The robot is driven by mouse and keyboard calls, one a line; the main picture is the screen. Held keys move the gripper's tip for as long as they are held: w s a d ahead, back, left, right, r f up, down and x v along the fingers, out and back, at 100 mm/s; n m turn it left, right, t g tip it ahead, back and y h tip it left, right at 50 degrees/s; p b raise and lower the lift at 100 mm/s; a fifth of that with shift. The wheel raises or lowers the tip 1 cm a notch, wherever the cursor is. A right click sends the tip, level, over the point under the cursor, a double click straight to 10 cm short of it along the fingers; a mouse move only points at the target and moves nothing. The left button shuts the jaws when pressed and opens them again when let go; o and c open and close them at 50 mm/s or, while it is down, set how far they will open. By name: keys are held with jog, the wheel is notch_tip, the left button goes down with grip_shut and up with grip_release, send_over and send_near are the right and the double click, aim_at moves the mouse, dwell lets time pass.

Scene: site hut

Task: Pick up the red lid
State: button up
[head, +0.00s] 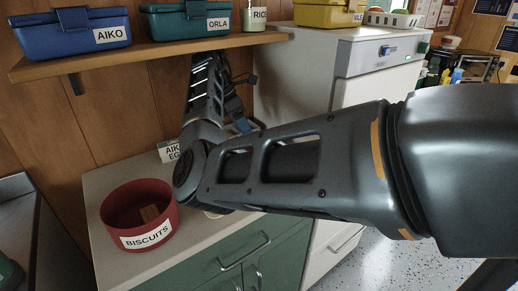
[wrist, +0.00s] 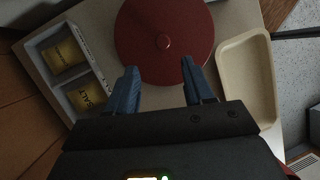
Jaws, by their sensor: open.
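In the head view my arm hides the lid.
In the head view a red biscuits bowl (head: 115,207) stands on the counter (head: 95,185), below a shelf (head: 150,52) with a blue box (head: 70,38) and a teal box (head: 180,25).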

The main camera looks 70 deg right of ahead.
jog(key=shift+s+d+f, duration=0.1)
jog(key=shift+s+d, duration=0.1)
jog(key=shift+s, duration=0.3)
jog(key=shift+s+d, duration=0.2)
jog(key=shift+s, duration=0.25)
jog(key=shift+x, duration=2.4)
grip_shut()
